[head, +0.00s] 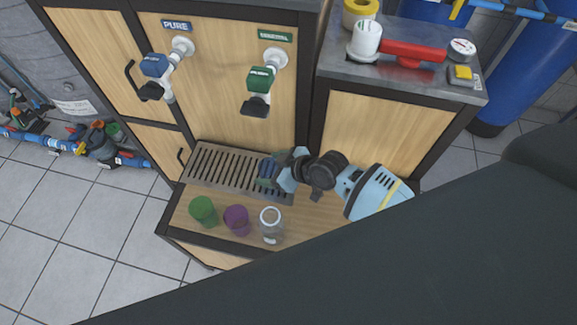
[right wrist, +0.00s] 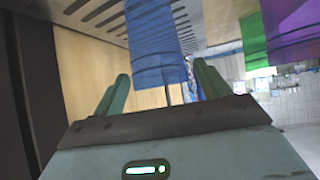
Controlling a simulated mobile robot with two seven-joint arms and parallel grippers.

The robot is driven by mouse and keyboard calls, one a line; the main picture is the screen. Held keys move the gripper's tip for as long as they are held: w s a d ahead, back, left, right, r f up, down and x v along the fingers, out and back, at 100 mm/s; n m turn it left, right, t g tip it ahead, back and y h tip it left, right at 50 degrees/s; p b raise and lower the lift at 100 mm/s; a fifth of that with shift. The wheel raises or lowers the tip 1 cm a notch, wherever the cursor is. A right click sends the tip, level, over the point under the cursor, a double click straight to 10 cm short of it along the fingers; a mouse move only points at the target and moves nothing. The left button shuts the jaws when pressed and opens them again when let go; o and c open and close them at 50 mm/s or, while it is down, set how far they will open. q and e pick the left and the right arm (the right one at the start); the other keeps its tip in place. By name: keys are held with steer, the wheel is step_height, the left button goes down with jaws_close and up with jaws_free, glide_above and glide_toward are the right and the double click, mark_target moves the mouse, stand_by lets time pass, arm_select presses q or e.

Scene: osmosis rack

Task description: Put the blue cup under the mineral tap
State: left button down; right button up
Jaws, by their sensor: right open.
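The blue cup (head: 264,169) appears to stand at the right end of the slotted drip tray (head: 222,168), partly hidden by my right gripper (head: 281,168). The mineral tap (head: 260,80), with a green handle and green label, is on the wooden panel above the tray's right part. I cannot tell whether the cup is exactly below its spout. In the right wrist view, the translucent blue cup (right wrist: 158,45) is just ahead of the two green fingers of the open right gripper (right wrist: 162,85). I cannot tell if they touch it. My left gripper is not in view.
A green cup (head: 203,210), a purple cup (head: 237,220) and a clear jar (head: 270,226) stand in front of the tray. The blue-handled pure tap (head: 157,70) is to the left. A side cabinet (head: 402,76) holding a red tool (head: 412,53) is at right.

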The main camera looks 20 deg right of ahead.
steer(key=p+v, duration=0.1)
steer(key=v, duration=1)
steer(key=shift+p, duration=0.3)
steer(key=shift+s, duration=0.1)
